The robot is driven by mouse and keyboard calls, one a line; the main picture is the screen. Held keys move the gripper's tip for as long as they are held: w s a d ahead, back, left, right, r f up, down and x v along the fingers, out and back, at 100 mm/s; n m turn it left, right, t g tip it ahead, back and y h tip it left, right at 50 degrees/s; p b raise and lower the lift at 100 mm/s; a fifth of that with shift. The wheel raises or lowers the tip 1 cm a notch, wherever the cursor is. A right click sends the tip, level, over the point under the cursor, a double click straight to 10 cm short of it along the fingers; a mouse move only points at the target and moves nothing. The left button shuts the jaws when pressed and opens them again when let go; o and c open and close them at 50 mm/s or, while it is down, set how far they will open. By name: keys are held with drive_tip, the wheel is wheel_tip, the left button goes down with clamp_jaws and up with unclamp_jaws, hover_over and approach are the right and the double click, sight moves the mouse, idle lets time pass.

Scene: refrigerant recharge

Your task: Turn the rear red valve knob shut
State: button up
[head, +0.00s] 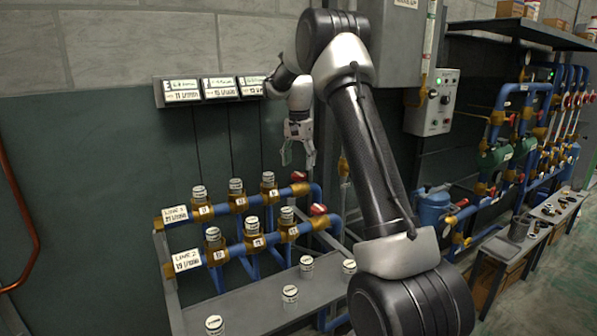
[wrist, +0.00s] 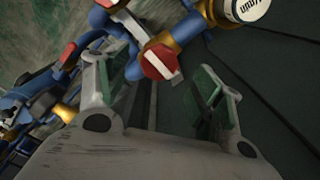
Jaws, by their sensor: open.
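The rear red valve knob (head: 299,176) sits at the right end of the upper, rear blue pipe. A second red knob (head: 318,209) is on the front pipe below it. My gripper (head: 298,160) hangs just above the rear knob, fingers pointing down and apart. In the wrist view, my gripper (wrist: 153,72) has its two green-padded fingers spread wide.
Line 1 and Line 2 pipes carry several white-capped canisters (head: 237,197) to the left. Label displays (head: 201,89) hang on the wall behind. A control box (head: 432,102) and more piping stand at right.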

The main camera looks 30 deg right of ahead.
sight(298, 174)
wheel_tip(298, 174, up, 8)
drive_tip(key=shift+f, duration=0.2)
idle(0.4)
